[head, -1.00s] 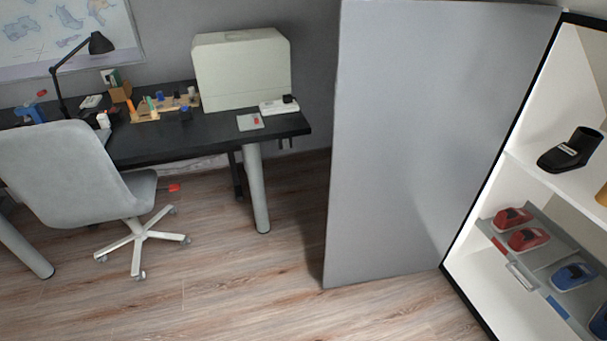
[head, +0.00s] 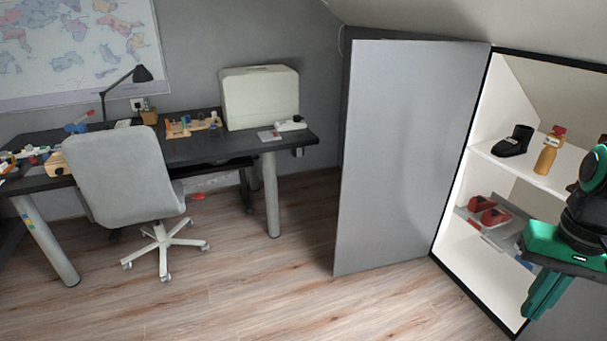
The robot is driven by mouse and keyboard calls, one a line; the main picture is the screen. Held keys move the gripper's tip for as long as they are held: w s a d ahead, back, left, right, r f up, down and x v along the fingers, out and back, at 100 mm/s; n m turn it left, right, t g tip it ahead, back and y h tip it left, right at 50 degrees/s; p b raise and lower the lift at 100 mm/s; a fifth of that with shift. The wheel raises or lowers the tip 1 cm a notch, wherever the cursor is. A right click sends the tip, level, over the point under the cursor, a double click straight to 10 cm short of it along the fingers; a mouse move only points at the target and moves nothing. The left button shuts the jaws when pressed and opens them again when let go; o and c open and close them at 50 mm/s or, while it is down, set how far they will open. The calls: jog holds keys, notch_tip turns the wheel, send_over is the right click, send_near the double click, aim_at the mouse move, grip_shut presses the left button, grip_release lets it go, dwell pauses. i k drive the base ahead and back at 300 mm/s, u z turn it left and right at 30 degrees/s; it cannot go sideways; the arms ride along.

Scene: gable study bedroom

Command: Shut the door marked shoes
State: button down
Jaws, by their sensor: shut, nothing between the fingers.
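A tall grey door (head: 405,155) stands wide open, hinged at the left side of a white cupboard (head: 477,260) with a black frame. No label shows on the face of the door that I see. My green gripper (head: 540,300) is at the right, in front of the cupboard opening, pointing down. It is shut and empty, well to the right of the door and apart from it. My gripper and arm hide the lower right of the cupboard.
Inside the cupboard are a black shoe (head: 513,141), an orange bottle (head: 548,153) and red shoes (head: 488,213). A grey chair (head: 115,172) and a black desk (head: 215,150) stand left of the door. The wooden floor (head: 300,285) before the door is clear.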

aim_at(411, 104)
jog(key=k, duration=0.2)
jog(key=u, duration=1.05)
jog(key=i, duration=2.3)
jog(key=z, duration=1.1)
jog(key=i, duration=0.85)
jog(key=z, duration=0.6)
